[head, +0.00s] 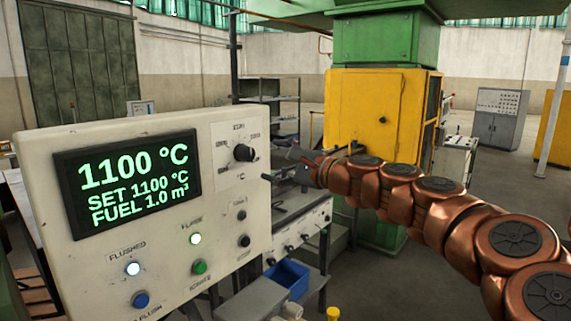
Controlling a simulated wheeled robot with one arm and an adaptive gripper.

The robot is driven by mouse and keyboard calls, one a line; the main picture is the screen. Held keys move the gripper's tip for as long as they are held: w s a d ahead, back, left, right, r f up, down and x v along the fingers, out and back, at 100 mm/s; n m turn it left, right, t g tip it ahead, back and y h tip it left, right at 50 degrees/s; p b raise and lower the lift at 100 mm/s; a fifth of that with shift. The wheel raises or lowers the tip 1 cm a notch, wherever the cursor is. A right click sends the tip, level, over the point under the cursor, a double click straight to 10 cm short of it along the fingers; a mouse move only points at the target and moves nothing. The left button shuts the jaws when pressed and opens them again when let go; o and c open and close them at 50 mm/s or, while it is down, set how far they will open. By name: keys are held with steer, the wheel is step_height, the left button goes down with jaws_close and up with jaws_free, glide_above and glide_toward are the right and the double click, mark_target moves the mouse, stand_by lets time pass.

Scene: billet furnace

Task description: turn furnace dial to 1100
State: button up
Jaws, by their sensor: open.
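The furnace dial (243,153) is a black knob at the upper right of the pale control panel (50,165), with small markings around it that are too blurred to read. The display (128,182) on the panel reads 1100 °C, SET 1100 °C and FUEL 1.0 m³ in green. My gripper (279,166) is open and empty, just right of the dial and apart from it in the picture. Its dark fingers point left toward the panel.
Below the dial sit two small black knobs (244,241), a green button (199,267), a blue button (140,299) and white lit lamps (133,269). A yellow cabinet (362,110) stands behind my arm. A blue bin (287,278) sits low right of the panel.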

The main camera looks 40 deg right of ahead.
steer(key=shift+s+d, duration=0.2)
steer(key=shift+s, duration=1.2)
steer(key=shift+a, duration=0.1)
steer(key=a+f+n+g+y, duration=0.2)
steer(key=a+f+n+g, duration=0.3)
steer(key=a, duration=0.8)
steer(key=a+f+n+g+y, duration=0.3)
steer(key=a+f+n, duration=0.3)
steer(key=a, duration=0.6)
steer(key=s+a+f+n+g+h, duration=0.2)
steer(key=s+a+f+n+g, duration=0.2)
steer(key=s+f, duration=0.3)
steer(key=s+a+f+n+g+h, duration=0.1)
steer(key=s+a+f+n+g, duration=0.3)
steer(key=s+f, duration=0.4)
steer(key=shift+s+a+f+h, duration=0.15)
steer(key=shift+a+f+h, duration=0.3)
steer(key=shift+f, duration=0.15)
steer(key=s+d+f+n+g+h, duration=0.1)
steer(key=s, duration=0.2)
steer(key=s+d+f+n+g+h, duration=0.1)
steer(key=s+d+f, duration=0.1)
steer(key=s, duration=0.2)
steer(key=s+d+f+n+g+h, duration=0.1)
steer(key=s+d+f, duration=0.1)
steer(key=s, duration=0.1)
steer(key=shift+s+g+h, duration=0.3)
steer(key=shift+h, duration=0.05)
steer(key=shift+c, duration=0.2)
